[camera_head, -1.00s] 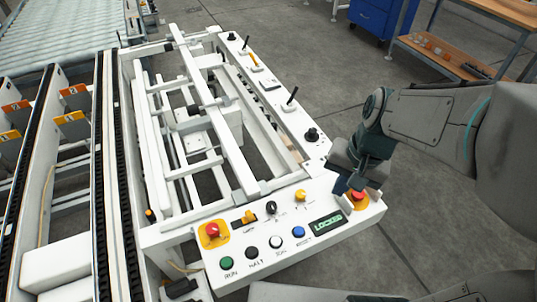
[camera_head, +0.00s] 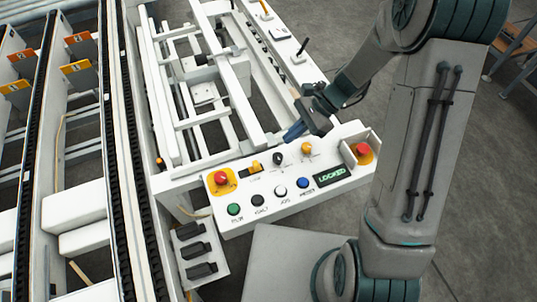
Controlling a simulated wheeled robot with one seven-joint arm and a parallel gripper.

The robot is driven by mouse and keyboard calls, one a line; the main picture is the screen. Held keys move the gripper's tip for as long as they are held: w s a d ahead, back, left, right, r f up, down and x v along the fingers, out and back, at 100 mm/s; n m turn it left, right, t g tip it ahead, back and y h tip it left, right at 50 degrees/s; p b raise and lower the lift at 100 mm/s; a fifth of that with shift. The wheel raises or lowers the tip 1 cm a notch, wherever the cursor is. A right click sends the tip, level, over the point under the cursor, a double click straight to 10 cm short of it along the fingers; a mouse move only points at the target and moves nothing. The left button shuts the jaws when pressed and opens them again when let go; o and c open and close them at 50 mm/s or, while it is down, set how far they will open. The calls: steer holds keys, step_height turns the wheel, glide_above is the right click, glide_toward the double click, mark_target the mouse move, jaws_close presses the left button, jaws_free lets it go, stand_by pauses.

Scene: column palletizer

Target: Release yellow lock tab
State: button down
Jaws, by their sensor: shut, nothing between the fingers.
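My gripper (camera_head: 293,132) is shut, with its blue fingertips pointing down-left above the back edge of the white control panel (camera_head: 262,213). I cannot tell which of these is the lock tab. The gripper appears apart from both. The display (camera_head: 331,175) reads LOCKED in green.
A red mushroom button (camera_head: 220,178) sits on a yellow base at the panel's left; another (camera_head: 362,150) is at the right, behind a white guard. A black knob (camera_head: 278,158) and several push buttons share the panel. A white frame (camera_head: 205,75) stands behind. Conveyor rails run along the left.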

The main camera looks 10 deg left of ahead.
glide_above(267, 165)
step_height(267, 165, down, 7)
steer(key=shift+d, duration=0.1)
stand_by(0.4)
